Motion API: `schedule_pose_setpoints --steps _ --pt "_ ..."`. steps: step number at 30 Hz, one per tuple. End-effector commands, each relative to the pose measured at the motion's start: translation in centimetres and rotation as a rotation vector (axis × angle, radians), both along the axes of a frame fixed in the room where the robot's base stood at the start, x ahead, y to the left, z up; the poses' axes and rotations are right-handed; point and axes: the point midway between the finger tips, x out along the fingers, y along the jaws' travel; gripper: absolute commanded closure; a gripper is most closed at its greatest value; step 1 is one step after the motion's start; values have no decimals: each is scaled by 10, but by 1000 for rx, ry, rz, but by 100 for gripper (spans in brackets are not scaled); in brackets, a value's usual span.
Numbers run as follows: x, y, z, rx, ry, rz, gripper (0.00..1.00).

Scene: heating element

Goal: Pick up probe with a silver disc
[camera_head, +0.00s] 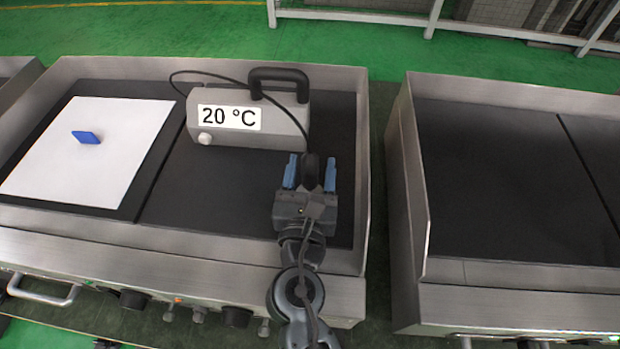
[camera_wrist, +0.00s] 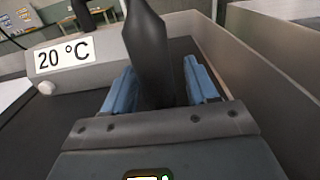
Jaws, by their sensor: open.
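The probe (camera_head: 310,170) is a dark handle with a cable to the grey box. It stands between the two blue fingers of my gripper (camera_head: 310,172), near the right wall of the left cooktop. In the wrist view the probe (camera_wrist: 148,50) rises upright between the open fingers of my gripper (camera_wrist: 163,85), with a gap showing at its right side. Its lower end and any silver disc are hidden. The grey box (camera_head: 283,120) with a black handle and a 20 °C display (camera_head: 229,117) stands behind the gripper.
A white sheet (camera_head: 120,130) with a blue piece (camera_head: 86,137) on it lies on the left plate. Raised steel walls edge the cooktop, with the right wall (camera_head: 362,170) close to my gripper. A second cooktop (camera_head: 500,180) stands to the right across a gap.

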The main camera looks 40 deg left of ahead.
Motion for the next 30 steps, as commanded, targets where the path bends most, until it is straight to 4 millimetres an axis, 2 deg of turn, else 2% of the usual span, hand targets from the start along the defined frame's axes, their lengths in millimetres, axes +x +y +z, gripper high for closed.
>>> schedule_pose_setpoints --steps 8,25,26,30 --pt "2 1 0 -1 1 0 43" --pt "2 1 0 1 1 0 97" --pt "2 1 0 1 1 0 100" --pt "2 1 0 1 1 0 100"
